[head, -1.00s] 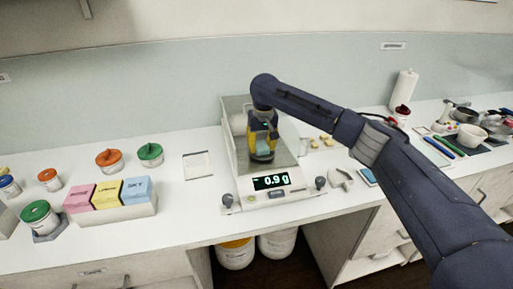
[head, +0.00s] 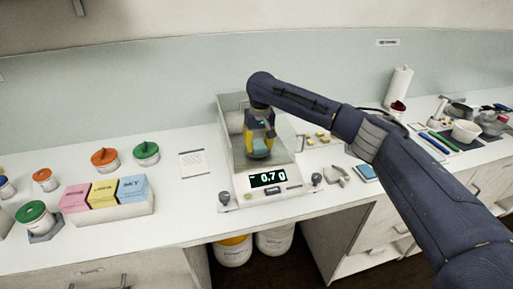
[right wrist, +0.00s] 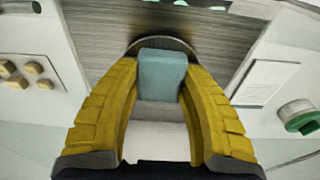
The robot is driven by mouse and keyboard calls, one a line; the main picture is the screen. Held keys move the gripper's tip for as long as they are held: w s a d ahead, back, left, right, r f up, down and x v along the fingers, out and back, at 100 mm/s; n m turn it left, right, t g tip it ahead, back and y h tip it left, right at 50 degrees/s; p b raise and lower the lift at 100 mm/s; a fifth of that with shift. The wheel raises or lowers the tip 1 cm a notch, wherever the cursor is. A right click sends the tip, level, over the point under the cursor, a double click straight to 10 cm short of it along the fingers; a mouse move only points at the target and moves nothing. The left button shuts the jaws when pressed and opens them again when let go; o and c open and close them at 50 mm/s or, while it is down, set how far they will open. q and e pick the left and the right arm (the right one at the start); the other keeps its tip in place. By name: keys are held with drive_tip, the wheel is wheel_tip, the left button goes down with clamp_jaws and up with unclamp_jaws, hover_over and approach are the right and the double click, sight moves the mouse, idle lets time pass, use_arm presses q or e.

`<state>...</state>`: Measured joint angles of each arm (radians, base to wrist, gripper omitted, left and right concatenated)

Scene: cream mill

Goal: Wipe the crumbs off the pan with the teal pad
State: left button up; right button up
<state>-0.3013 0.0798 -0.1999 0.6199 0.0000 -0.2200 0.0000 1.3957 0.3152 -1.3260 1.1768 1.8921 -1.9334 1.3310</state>
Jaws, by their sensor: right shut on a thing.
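The teal pad (right wrist: 162,74) is held between the two yellow fingers of my right gripper (right wrist: 160,95) in the right wrist view. In the head view my right gripper (head: 259,147) is inside the glass-sided scale (head: 272,190), low over its weighing pan. The round pan (right wrist: 190,48) shows as a dark-rimmed disc behind the pad; the pad covers much of it. I cannot tell whether the pad touches the pan. The scale's display reads -0.7 g. I cannot make out any crumbs on the pan. My left gripper is not in view.
Glass walls stand close around my right gripper. Pink, yellow and blue boxes (head: 104,194) and several lidded jars stand to the left, with a white card (head: 193,163) nearer the scale. Small yellow blocks (head: 322,136), a teal-topped item (head: 366,173) and a paper roll (head: 400,84) lie right.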

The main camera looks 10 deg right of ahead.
drive_tip(key=shift+w, duration=0.45)
drive_tip(key=shift+w+a+r, duration=0.15)
drive_tip(key=shift+a+r, duration=0.05)
drive_tip(key=shift+r, duration=0.05)
drive_tip(key=shift+d+r, duration=0.15)
drive_tip(key=shift+r, duration=3.6)
drive_tip(key=shift+d, duration=0.1)
